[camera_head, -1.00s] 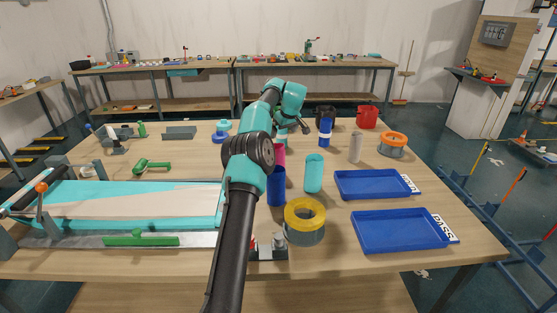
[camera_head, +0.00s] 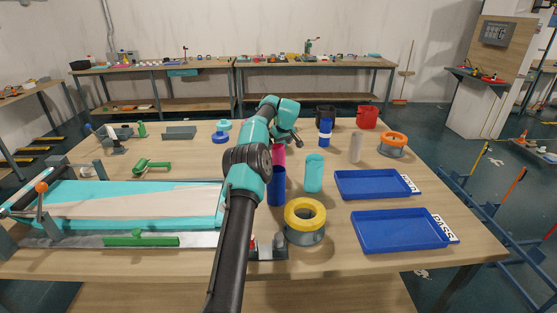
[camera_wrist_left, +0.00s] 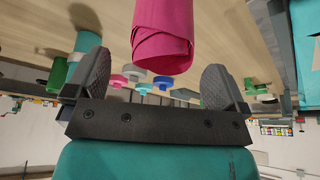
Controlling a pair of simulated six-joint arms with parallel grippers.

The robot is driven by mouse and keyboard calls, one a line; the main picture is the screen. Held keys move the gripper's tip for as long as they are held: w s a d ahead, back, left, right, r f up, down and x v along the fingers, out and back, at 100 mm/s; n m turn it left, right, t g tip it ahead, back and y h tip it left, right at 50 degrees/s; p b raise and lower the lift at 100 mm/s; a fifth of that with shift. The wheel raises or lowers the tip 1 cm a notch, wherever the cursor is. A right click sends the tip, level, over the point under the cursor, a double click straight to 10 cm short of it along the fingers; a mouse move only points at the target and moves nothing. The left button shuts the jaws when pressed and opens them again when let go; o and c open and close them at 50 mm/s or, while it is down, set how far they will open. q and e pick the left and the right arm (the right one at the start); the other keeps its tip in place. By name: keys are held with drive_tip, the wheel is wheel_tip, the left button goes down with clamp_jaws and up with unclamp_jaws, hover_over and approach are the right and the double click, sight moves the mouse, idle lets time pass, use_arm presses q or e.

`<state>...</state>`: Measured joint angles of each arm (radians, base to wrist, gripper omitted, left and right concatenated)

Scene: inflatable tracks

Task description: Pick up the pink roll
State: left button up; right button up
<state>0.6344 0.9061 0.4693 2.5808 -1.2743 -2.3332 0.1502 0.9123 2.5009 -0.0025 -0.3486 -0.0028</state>
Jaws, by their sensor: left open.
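The pink roll (camera_head: 279,156) stands upright near the table's middle, behind a dark blue roll (camera_head: 277,187) and partly hidden by my left arm. My left gripper (camera_head: 290,141) is low over the table, close to the pink roll's upper part. In the left wrist view the pink roll (camera_wrist_left: 163,35) lies ahead, between the lines of the two spread fingers. My left gripper (camera_wrist_left: 156,68) is open, with clear gaps on both sides of the roll. My right gripper is in neither view.
A turquoise roll (camera_head: 314,174) and a yellow-topped ring (camera_head: 305,221) stand close by. A blue-and-white roll (camera_head: 325,133) and a pale roll (camera_head: 356,148) stand farther back. Two blue trays (camera_head: 402,245) lie right. A turquoise-and-beige track (camera_head: 130,203) covers the left.

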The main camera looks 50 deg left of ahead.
use_arm(q)
drive_tip(key=shift+x, duration=0.9)
drive_tip(key=c, duration=1.4)
drive_tip(key=shift+c, duration=0.2)
